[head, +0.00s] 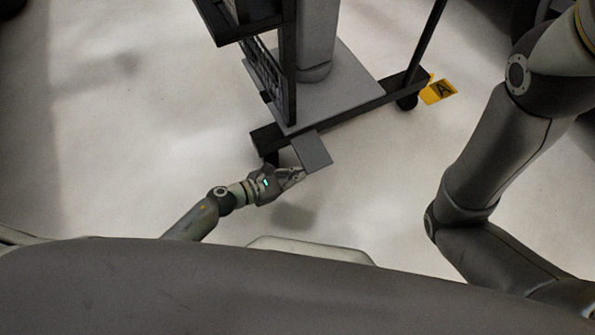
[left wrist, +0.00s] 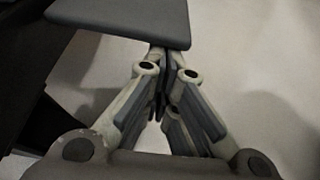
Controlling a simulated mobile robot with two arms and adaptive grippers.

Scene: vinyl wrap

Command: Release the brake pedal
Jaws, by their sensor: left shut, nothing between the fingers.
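The brake pedal (head: 312,150) is a flat dark grey plate that sticks out from the low base bar of a wheeled cart. My left gripper (head: 302,174) is at the pedal's near edge, low over the floor. It is shut and empty. In the left wrist view the pedal (left wrist: 120,22) fills the top middle, and the fingertips of the left gripper (left wrist: 160,110) reach in under its near edge. Whether they touch it I cannot tell. My right arm comes in at the right of the head view, but its gripper is out of the picture.
The cart (head: 340,85) stands on a grey base with a column and dark frame, with a caster (head: 406,102) at its right end. The pale floor (head: 120,120) to the left is clear.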

